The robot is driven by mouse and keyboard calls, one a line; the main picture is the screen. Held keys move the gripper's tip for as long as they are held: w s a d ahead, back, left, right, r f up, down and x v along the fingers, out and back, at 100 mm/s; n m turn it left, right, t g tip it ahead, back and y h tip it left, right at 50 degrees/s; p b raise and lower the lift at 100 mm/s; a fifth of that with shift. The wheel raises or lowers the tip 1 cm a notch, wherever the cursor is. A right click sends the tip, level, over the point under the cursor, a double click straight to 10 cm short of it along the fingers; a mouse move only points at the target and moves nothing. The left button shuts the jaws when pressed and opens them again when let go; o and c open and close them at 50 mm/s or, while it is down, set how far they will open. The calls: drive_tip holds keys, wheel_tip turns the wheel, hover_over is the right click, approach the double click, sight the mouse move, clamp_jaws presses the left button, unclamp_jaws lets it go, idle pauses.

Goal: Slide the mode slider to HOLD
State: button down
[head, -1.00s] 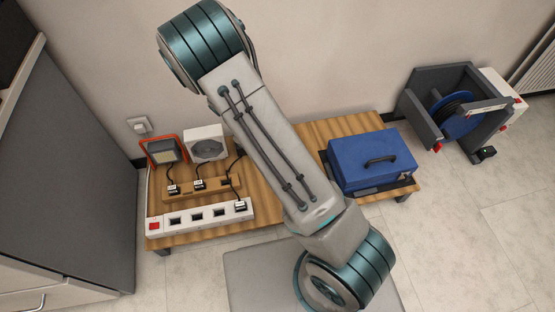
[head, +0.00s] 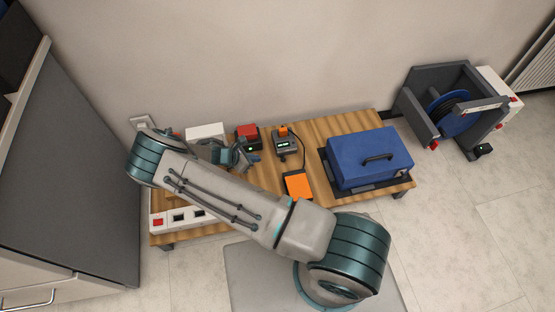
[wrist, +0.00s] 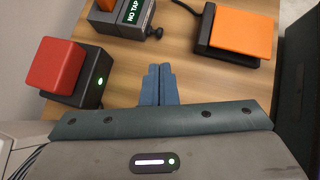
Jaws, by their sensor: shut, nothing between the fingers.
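A small grey box (head: 286,147) with a lit display and an orange part (head: 283,130) on top stands on the wooden table. In the wrist view its display (wrist: 140,22) reads "NO TAP", and the orange part (wrist: 105,4) is cut off at the top edge. I cannot make out a HOLD mark or which part is the mode slider. My gripper (head: 254,158) is left of this box. In the wrist view its blue fingers (wrist: 158,72) are shut together and empty, pointing toward the gap between the box and an orange pad, apart from both.
A red-topped dark box (wrist: 60,67) with a green light is left of my fingers. The orange pad (head: 298,185) lies in front of the grey box. A blue case (head: 372,160) stands at the right. A white power strip (head: 160,222) lies at the left, partly behind my arm.

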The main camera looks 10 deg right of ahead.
sight(282, 160)
drive_tip(key=shift+f, duration=0.1)
drive_tip(key=b+x, duration=0.5)
drive_tip(key=x, duration=0.8)
drive_tip(key=shift+w+d+f, duration=0.1)
drive_tip(key=shift+d+f, duration=0.1)
drive_tip(key=shift+f, duration=0.15)
drive_tip(key=shift+d+p, duration=0.45)
drive_tip(key=shift+d, duration=2.35)
drive_tip(key=shift+a+r+p, duration=0.25)
drive_tip(key=shift+r+p, duration=0.15)
drive_tip(key=shift+r, duration=0.15)
drive_tip(key=p+v, duration=0.4)
drive_tip(key=v, duration=0.9)
drive_tip(key=shift+a, duration=0.15)
